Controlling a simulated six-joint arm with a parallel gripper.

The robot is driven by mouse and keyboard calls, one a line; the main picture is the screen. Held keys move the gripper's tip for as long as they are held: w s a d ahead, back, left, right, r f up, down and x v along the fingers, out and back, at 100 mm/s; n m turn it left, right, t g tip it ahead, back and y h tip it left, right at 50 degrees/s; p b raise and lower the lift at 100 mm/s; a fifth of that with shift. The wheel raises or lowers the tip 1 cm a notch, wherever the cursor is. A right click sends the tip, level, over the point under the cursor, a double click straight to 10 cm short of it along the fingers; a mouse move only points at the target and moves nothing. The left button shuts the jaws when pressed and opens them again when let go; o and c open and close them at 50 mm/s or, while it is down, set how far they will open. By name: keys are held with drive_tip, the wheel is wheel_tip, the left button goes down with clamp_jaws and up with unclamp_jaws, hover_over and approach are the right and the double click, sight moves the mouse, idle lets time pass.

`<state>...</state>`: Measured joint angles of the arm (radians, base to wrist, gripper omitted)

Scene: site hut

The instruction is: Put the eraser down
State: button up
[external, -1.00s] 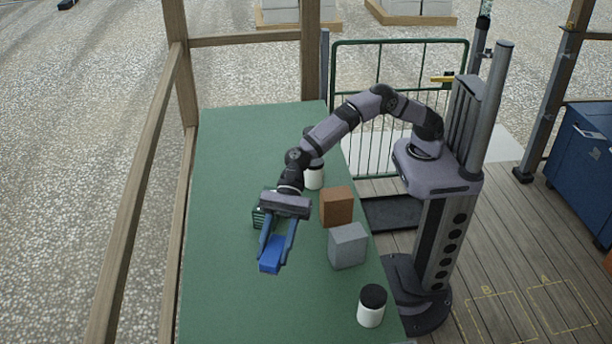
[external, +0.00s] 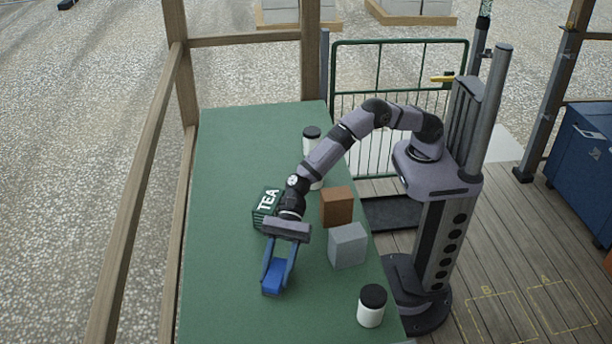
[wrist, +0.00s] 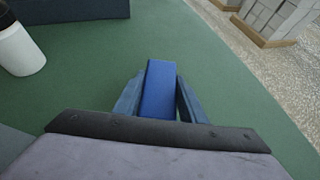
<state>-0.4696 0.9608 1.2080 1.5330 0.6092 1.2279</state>
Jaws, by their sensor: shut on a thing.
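The eraser is a blue block (external: 273,280) between the blue fingers of my gripper (external: 276,280). My gripper is shut on it, over the green table (external: 225,160). In the wrist view the eraser (wrist: 159,90) points away from the palm, with one finger on each side. The eraser is low, but I cannot tell whether its lower end touches the table. The fingers hide parts of its sides.
A dark green TEA box (external: 266,207) stands behind my gripper. A brown block (external: 337,206) and a grey block (external: 348,246) stand to the right. White jars with black lids stand at the front right (external: 371,308) and back (external: 311,145). The table's left side is clear.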

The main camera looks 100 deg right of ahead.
drive_tip(key=shift+f, duration=0.6)
drive_tip(key=shift+f, duration=0.1)
drive_tip(key=o, duration=1.1)
drive_tip(key=shift+c, duration=0.2)
drive_tip(key=shift+r, duration=0.2)
drive_tip(key=shift+d, duration=0.2)
drive_tip(key=b+v, duration=0.1)
drive_tip(key=v, duration=1)
drive_tip(key=shift+s+d+r+b, duration=0.15)
drive_tip(key=shift+s+d+b, duration=0.1)
drive_tip(key=shift+b, duration=0.1)
